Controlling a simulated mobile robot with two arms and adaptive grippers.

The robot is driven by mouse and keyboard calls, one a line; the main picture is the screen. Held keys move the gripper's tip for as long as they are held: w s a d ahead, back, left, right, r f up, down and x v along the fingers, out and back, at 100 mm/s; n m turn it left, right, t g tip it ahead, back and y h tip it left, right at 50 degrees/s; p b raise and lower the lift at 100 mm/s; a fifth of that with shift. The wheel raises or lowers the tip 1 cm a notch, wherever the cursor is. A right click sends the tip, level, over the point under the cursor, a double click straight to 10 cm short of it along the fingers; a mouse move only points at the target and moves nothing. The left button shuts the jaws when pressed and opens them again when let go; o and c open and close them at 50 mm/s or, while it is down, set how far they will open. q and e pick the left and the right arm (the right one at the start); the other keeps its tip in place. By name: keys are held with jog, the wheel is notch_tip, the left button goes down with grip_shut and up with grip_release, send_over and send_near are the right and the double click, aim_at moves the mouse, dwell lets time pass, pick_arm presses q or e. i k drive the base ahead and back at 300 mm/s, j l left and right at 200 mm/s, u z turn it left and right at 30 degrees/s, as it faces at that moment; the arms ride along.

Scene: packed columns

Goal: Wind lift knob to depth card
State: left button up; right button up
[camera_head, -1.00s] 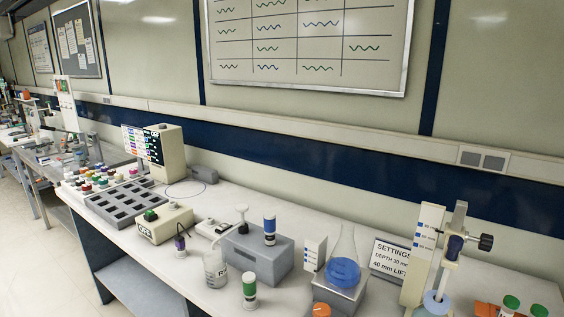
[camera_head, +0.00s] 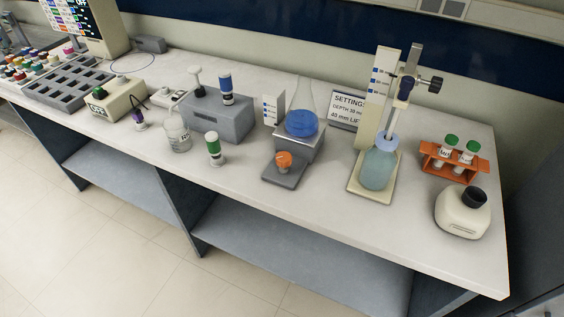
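A stand with a pale scale board (camera_head: 374,115) and a grey upright post (camera_head: 412,65) rises at the right of the bench. A dark knob (camera_head: 436,83) sticks out to the right of the post; this looks like the lift knob. A dark blue-black part hangs at the post above a bottle of blue-green liquid (camera_head: 377,167) on the stand's cream base. A white settings card (camera_head: 346,108) leans behind, left of the stand; it reads depth 30 mm and what looks like 40 mm lift, partly hidden. Neither of my grippers is in view.
An orange tube rack (camera_head: 455,162) and a cream jar (camera_head: 462,214) stand right. The bench front is clear.

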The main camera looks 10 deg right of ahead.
aim_at(283, 160)
jog(key=i+j+z, duration=0.15)
jog(key=z, duration=0.25)
jog(key=i+j+z, duration=0.15)
jog(key=j+z, duration=0.2)
jog(key=i+j+z, duration=0.1)
jog(key=z, duration=0.3)
jog(key=j, duration=0.1)
